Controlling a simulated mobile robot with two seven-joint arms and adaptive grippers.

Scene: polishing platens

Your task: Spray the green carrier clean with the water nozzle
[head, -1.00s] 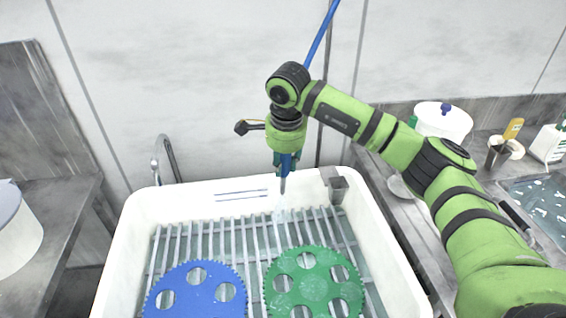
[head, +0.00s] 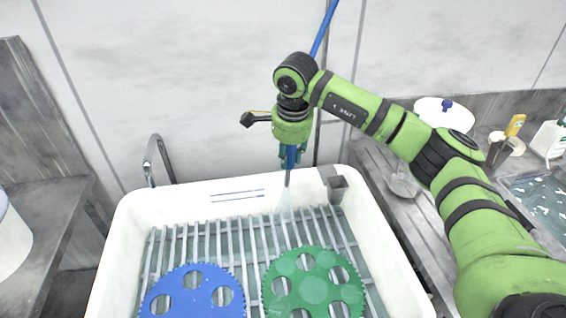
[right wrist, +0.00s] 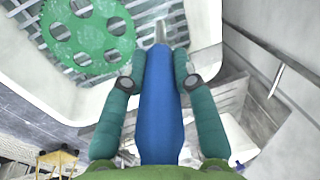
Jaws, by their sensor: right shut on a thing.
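The green carrier (head: 314,290), a toothed disc with several round holes, lies on the slatted rack in the white sink, at the lower middle of the head view. It also shows at the upper left of the right wrist view (right wrist: 90,48). My right gripper (head: 288,160) is shut on the blue water nozzle (right wrist: 160,110) and holds it tip down over the back of the sink, beyond the carrier. A faint pale spray (head: 286,203) shows below the tip, at the rack behind the carrier. My left gripper is not in view.
A blue carrier (head: 192,298) lies on the rack left of the green one. The sink's white rim (head: 190,191) surrounds both. A small grey holder (head: 337,189) sits on the back right rim. A faucet (head: 157,158) stands behind the sink.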

